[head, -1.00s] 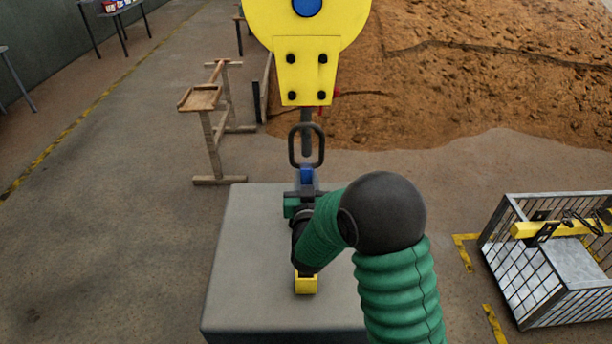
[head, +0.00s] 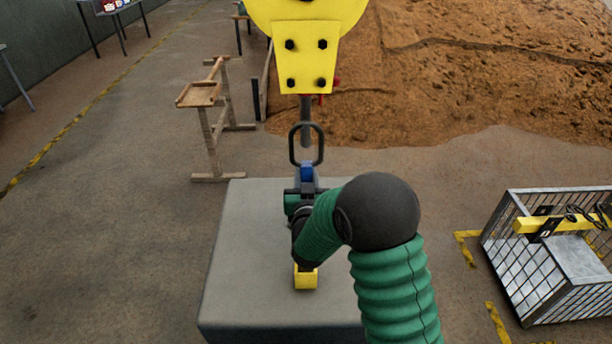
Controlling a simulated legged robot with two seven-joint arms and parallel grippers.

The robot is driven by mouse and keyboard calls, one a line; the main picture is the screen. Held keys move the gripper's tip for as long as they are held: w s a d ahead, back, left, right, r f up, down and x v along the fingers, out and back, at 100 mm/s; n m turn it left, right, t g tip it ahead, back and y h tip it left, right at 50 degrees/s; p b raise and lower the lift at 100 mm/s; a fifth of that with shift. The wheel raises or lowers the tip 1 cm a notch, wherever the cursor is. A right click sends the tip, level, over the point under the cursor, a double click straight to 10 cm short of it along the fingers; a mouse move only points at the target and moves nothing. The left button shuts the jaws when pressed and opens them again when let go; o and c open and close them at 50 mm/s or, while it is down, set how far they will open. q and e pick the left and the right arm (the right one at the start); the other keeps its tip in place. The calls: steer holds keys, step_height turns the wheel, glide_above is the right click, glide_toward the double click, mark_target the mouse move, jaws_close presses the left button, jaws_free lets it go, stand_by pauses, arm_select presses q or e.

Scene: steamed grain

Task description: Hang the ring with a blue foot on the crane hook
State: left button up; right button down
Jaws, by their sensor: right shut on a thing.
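The black ring (head: 293,146) stands upright above its blue foot (head: 307,172) in the middle of the head view. My right gripper (head: 306,187) is shut on the ring's foot from the near side, and my forearm hides part of the grip. The yellow crane block (head: 304,60) hangs at the top, with a dark shank (head: 305,108) running down from it. The shank's lower end lines up with the ring's opening in the picture. I cannot tell whether the hook passes through the ring or is behind it. My left gripper is not in view.
A grey block (head: 245,270) stands below my arm, with a yellow piece (head: 305,278) on it. A wooden stand (head: 206,120) is at the left. A wire cage (head: 540,285) with a yellow bar is at the right. A dirt heap (head: 490,80) lies behind.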

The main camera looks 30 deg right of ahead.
steer(key=shift+w+d+f+b, duration=0.1)
steer(key=shift+w+f+b, duration=0.1)
steer(key=shift+f+b, duration=0.4)
steer(key=shift+w+d+f+b, duration=0.1)
steer(key=shift+w+f+b, duration=0.05)
steer(key=shift+f+b, duration=0.45)
steer(key=shift+a, duration=0.1)
steer(key=c, duration=1)
jaws_free()
steer(key=shift+c, duration=0.2)
steer(key=shift+s+f, duration=0.1)
steer(key=shift+f, duration=0.25)
steer(key=p+v, duration=1.1)
steer(key=v, duration=0.5)
steer(key=shift+s+a, duration=0.3)
